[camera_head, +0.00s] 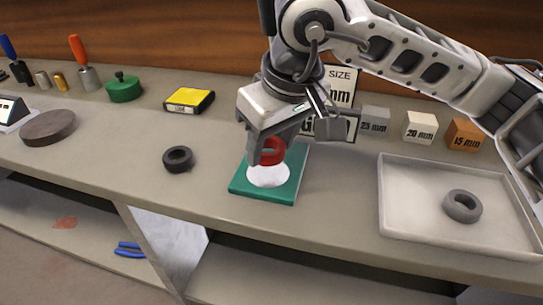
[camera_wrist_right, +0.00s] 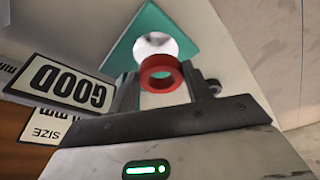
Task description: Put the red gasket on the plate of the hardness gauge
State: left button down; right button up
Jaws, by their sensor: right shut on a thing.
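The red gasket (camera_head: 270,157) is a thick ring, gripped by my right gripper (camera_head: 267,150). In the right wrist view the red gasket (camera_wrist_right: 161,86) sits between the two fingers, its hole facing the camera. Below it is a green square base (camera_head: 263,194) with a round white plate (camera_head: 268,178) on it. The gasket appears over the white plate; whether it touches is unclear. The white plate (camera_wrist_right: 155,43) also shows behind the gasket in the wrist view. No label identifies the hardness gauge. My left gripper is out of view.
A black ring (camera_head: 177,168) lies left of the green base. A white tray (camera_head: 400,232) with a grey ring (camera_head: 462,216) is at right. Size blocks and signs stand behind. The bench's front edge is close.

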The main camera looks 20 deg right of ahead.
aim_at(272, 160)
jog(key=shift+w+d+f, duration=0.15)
jog(key=shift+w+f, duration=0.25)
jog(key=shift+f, duration=0.1)
notch_tip(272, 160, down, 3)
jog(key=shift+f, duration=0.1)
jog(key=shift+f, duration=0.25)
jog(key=o, duration=1)
jog(key=shift+r, duration=0.15)
jog(key=shift+o, duration=0.2)
jog(key=shift+r, duration=0.1)
